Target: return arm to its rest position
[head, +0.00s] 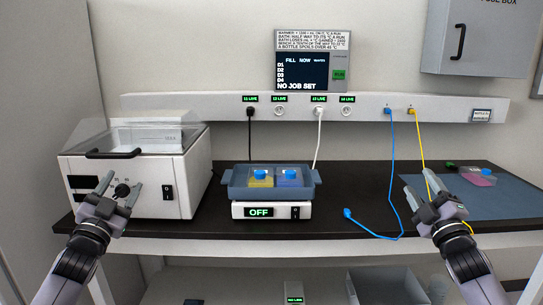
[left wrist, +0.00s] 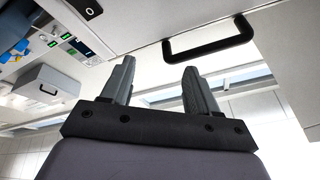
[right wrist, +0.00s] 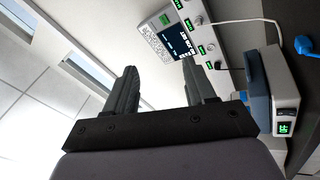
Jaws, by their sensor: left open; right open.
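My left gripper (head: 119,190) is open and empty, raised in front of the white lidded machine at the left in the head view. In the left wrist view its two fingers (left wrist: 158,85) stand apart with nothing between them. My right gripper (head: 428,185) is open and empty, raised over the front right of the bench. In the right wrist view its fingers (right wrist: 162,90) are apart with nothing between them. Neither gripper visibly holds or touches anything.
The white machine (head: 185,178) with a black handle stands at left. A blue tray (head: 236,190) holding two bottles sits on a scale-like base (head: 272,211) reading OFF. A blue cable (head: 392,170) with a loose plug (head: 348,213) lies on the dark bench. A blue mat (head: 490,200) lies right.

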